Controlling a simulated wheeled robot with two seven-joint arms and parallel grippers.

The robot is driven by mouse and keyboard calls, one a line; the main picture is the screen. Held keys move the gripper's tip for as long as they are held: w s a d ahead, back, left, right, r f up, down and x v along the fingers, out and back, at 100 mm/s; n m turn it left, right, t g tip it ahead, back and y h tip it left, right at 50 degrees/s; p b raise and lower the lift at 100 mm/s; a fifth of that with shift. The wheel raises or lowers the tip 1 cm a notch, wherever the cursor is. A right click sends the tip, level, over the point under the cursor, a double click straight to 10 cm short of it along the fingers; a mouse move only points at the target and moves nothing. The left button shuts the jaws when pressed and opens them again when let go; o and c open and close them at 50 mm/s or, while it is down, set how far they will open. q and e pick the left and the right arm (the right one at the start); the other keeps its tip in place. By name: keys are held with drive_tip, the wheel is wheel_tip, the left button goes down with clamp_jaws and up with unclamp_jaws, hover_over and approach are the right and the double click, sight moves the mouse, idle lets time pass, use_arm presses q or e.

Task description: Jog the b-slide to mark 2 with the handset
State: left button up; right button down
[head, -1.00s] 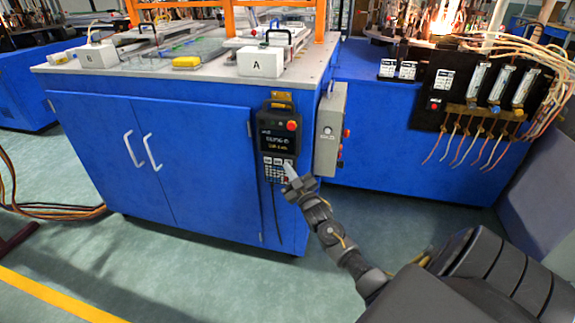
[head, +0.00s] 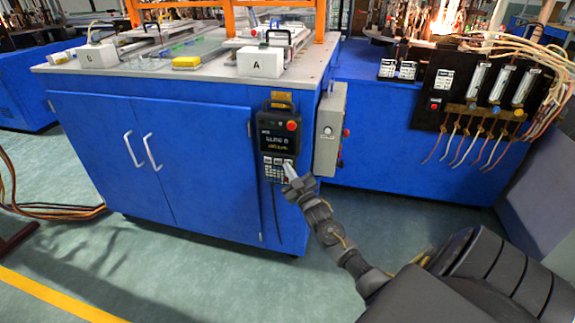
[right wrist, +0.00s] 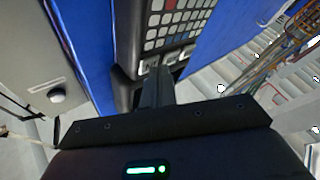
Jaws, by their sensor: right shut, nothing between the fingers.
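The handset (head: 278,140) hangs upright on the right end of the blue cabinet's front. It has a lit screen, a red button and a keypad; the screen text is too small to read surely. My right gripper (head: 289,170) is shut and empty, its tips at the lower right of the keypad. In the right wrist view the shut fingers (right wrist: 157,85) reach to the lower keys of the handset (right wrist: 172,25); I cannot tell whether they press one. The white slide block at left (head: 97,57), its letter blurred, stands on the bench top. Mark 2 cannot be made out. My left gripper is out of view.
A white block marked A (head: 260,62) and a yellow object (head: 187,62) are on the bench top. A grey box (head: 329,130) juts out beside the handset. A flowmeter panel (head: 480,92) with hoses stands right. The floor before the cabinet is clear.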

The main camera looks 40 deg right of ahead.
drive_tip(key=shift+s+a+p, duration=0.45)
drive_tip(key=shift+a+p, duration=0.1)
drive_tip(key=shift+a, duration=0.05)
drive_tip(key=s+a+p, duration=0.1)
drive_tip(key=a, duration=0.1)
drive_tip(key=s+a+p, duration=0.2)
idle(0.7)
drive_tip(key=shift+w, duration=0.1)
idle(0.5)
